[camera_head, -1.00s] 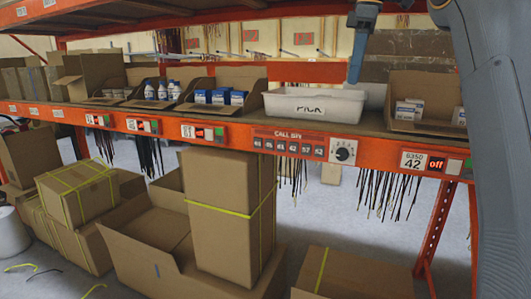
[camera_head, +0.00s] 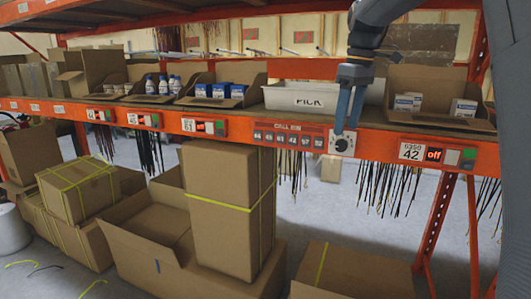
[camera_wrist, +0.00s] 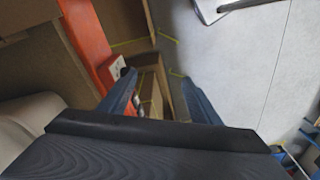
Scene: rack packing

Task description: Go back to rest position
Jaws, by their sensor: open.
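My gripper (camera_head: 346,130) hangs downward in front of the orange rack's shelf edge, in the head view. Its two blue-grey fingers are apart with nothing held between them. Its tips overlap the white dial panel (camera_head: 342,143) in the picture. The white PICK bin (camera_head: 300,97) stands on the shelf behind it, its right part partly hidden by my gripper. In the wrist view my gripper (camera_wrist: 157,82) shows both fingers spread, with the orange shelf edge (camera_wrist: 88,45) to the left and boxes and floor below.
Cardboard trays with blue-and-white boxes (camera_head: 220,91) and bottles (camera_head: 163,85) line the shelf. A tray with small white boxes (camera_head: 464,109) is at the right. Tall cardboard boxes (camera_head: 220,215) stand on the floor below. Grey floor is open at lower right of the rack.

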